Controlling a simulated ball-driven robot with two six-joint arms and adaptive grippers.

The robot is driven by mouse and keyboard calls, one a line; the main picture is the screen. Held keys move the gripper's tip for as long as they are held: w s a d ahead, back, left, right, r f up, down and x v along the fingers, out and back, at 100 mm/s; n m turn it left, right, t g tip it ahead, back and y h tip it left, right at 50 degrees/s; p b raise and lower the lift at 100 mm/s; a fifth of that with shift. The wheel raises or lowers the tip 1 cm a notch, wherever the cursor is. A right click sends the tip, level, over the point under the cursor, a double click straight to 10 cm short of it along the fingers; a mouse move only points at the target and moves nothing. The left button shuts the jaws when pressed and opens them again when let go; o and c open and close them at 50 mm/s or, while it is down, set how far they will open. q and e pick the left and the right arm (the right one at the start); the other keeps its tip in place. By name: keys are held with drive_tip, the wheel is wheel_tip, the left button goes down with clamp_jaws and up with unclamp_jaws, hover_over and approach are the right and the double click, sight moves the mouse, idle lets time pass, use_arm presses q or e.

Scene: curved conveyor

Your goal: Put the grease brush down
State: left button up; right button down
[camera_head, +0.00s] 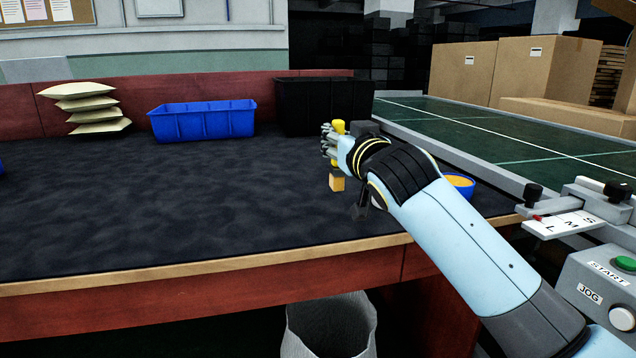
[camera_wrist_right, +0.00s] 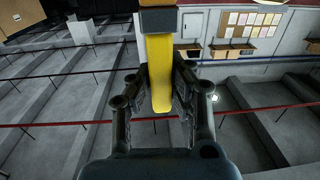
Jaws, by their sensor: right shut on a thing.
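The grease brush has a yellow handle (camera_head: 338,127) and a pale orange bristle end (camera_head: 337,183) that points down. My right gripper (camera_head: 331,146) is shut on the handle and holds the brush roughly upright over the dark worktop (camera_head: 180,210). I cannot tell whether the bristles touch the worktop. In the right wrist view the yellow handle (camera_wrist_right: 160,60) lies between the two fingers (camera_wrist_right: 160,95), with a grey collar (camera_wrist_right: 158,20) at the top. My left gripper is not in view.
A blue bowl (camera_head: 459,192) with yellow contents sits partly behind my right forearm. A blue bin (camera_head: 203,122), a black bin (camera_head: 325,105) and stacked pale pouches (camera_head: 97,127) stand at the back. A green conveyor (camera_head: 520,135) runs along the right.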

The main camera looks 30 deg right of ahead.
drive_tip(key=a+f+b, duration=0.1)
drive_tip(key=f, duration=0.1)
drive_tip(key=w+f, duration=0.1)
drive_tip(key=f, duration=0.1)
drive_tip(key=w+a+f+b, duration=0.1)
drive_tip(key=f, duration=0.1)
drive_tip(key=shift+w+a+f+b, duration=0.2)
drive_tip(key=shift+a+b, duration=0.15)
drive_tip(key=shift+r, duration=0.1)
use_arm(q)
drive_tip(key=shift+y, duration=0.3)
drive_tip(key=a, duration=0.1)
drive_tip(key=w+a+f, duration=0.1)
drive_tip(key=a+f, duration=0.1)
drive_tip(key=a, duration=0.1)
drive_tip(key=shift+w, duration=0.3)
use_arm(e)
drive_tip(key=c, duration=1.3)
unclamp_jaws()
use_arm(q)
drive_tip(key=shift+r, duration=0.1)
